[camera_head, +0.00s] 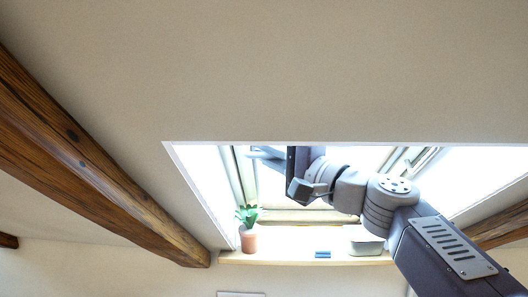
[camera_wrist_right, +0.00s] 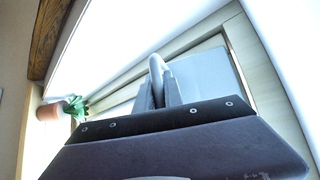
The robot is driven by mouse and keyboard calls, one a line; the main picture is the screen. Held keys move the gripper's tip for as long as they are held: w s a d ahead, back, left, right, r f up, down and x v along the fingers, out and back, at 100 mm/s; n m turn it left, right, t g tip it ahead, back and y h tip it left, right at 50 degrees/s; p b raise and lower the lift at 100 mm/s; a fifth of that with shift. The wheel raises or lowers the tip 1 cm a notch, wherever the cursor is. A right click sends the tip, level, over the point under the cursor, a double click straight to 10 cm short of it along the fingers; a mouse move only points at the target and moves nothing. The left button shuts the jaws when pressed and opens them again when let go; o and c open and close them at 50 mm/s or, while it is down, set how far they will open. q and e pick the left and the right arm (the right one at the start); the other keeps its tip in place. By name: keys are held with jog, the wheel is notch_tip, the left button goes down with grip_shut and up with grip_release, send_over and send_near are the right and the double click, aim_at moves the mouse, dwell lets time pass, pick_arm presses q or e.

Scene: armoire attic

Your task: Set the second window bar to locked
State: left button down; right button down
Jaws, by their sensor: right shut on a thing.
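My right gripper (camera_head: 268,153) reaches up into the skylight recess from the right. In the right wrist view its two fingers (camera_wrist_right: 158,92) are shut on a grey, rounded window bar (camera_wrist_right: 156,64) at the window frame. Most of that bar is hidden between and behind the fingers, so its exact setting cannot be told. Another metal window bar (camera_head: 424,158) shows at the upper right of the skylight, clear of my arm. I cannot tell from the pictures which of them counts as the second. My left gripper is not in view.
On the sill (camera_head: 290,260) stand a potted plant (camera_head: 249,242), a small blue item (camera_head: 322,254) and a pale container (camera_head: 366,246). A wooden beam (camera_head: 100,165) slopes along the left ceiling. The recess edges lie close around my right arm.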

jog(key=shift+f, duration=0.15)
jog(key=w+f+n+b, duration=0.1)
jog(key=b, duration=0.3)
jog(key=shift+w+y, duration=0.25)
jog(key=shift+y, duration=0.15)
jog(key=w+r, duration=0.1)
jog(key=w, duration=0.1)
jog(key=shift+w+r+t, duration=0.3)
jog(key=shift+r, duration=0.1)
jog(key=c, duration=1.5)
grip_release()
jog(key=shift+o, duration=0.2)
jog(key=shift+a, duration=0.25)
